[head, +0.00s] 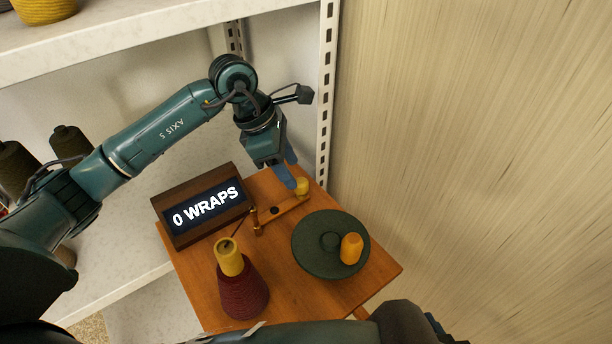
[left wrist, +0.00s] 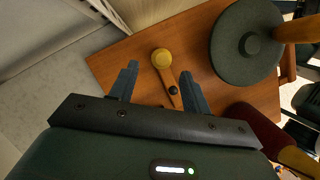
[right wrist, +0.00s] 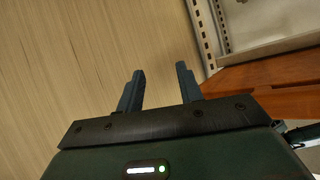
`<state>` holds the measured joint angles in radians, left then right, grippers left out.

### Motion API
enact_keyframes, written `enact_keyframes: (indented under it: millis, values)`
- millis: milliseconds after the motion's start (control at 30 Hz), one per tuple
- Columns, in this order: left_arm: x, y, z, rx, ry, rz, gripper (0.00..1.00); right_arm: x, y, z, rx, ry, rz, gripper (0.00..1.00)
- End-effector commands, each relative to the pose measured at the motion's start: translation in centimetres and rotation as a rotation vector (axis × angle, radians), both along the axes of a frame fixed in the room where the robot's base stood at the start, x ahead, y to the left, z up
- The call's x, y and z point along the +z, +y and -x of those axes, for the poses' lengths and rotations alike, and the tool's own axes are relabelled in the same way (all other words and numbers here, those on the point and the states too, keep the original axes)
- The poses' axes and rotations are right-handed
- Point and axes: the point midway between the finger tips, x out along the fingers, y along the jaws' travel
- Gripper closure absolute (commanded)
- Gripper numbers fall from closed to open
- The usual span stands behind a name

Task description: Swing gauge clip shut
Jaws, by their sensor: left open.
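The gauge clip is a tan arm (head: 284,211) with a yellow knob (head: 302,187) at its far end and a small post (head: 256,222) at its near end. It lies across the small wooden table. My left gripper (head: 293,172) is open above and beside the knob. In the left wrist view the knob (left wrist: 161,58) shows between the two fingertips and slightly beyond them, with no finger clearly touching it. My right gripper (right wrist: 160,70) is open and empty, facing the pale wall.
A "0 WRAPS" display (head: 205,205) stands at the table's left. A dark red cone (head: 242,290) with a yellow top is at the front. A dark green disc (head: 312,255) with an orange handle (head: 351,248) lies right of the clip. White shelves (head: 130,30) stand behind.

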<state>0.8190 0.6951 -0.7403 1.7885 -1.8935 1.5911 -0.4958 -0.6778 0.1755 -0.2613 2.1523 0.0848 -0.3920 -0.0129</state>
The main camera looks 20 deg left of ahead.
Motion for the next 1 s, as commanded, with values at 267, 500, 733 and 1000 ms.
enact_keyframes:
  millis: [267,500,733,1000]
  values:
    - [-3.9,-1.7,-0.4,0.000,0.003,0.005,0.52,0.2,-0.1,0.0,0.001,0.001,0.007,0.64]
    - [-5.0,-2.1,-0.6,-0.001,0.000,0.005,0.52,0.2,-0.1,0.0,0.001,0.000,0.008,0.64]
    - [-5.0,-2.1,-0.5,-0.001,0.000,0.006,0.55,0.2,-0.1,0.0,0.001,0.000,0.008,0.64]
    - [-5.0,-2.1,-0.5,0.000,0.000,0.006,0.78,0.2,-0.1,0.0,0.001,0.001,0.008,0.64]
